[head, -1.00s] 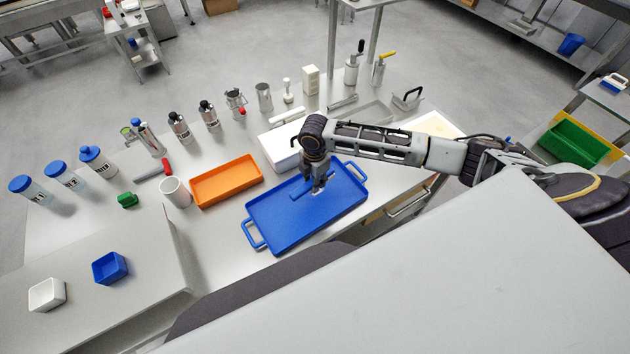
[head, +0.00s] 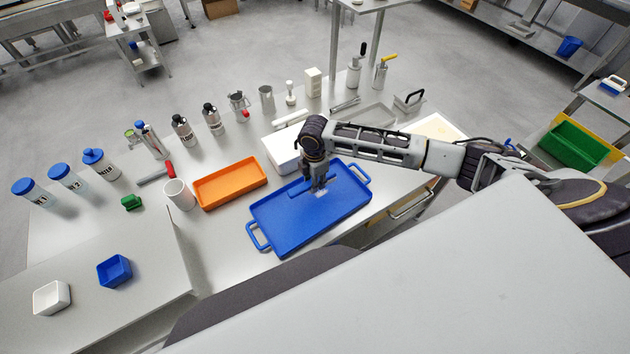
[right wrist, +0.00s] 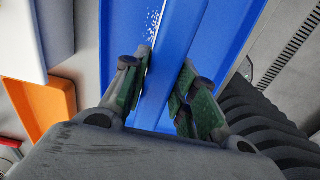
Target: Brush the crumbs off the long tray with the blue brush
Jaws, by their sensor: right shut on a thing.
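The long tray (head: 277,234) is blue with a loop handle at each end and lies flat on the table. My right gripper (head: 317,187) points down over the tray's middle. It is shut on the blue brush (head: 300,194), a long narrow bar low over the tray. In the right wrist view the brush (right wrist: 172,60) runs between the green-padded fingers (right wrist: 160,88). White crumbs (right wrist: 153,24) lie on the tray beside it. Whether the bristles touch the tray is hidden. My left gripper is not in view.
An orange tray (head: 206,203) and a white mug (head: 180,194) stand left of the blue tray. A white box (head: 279,151) is close behind it. Bottles and tins line the table's back. Floor shows in front of the table's right edge.

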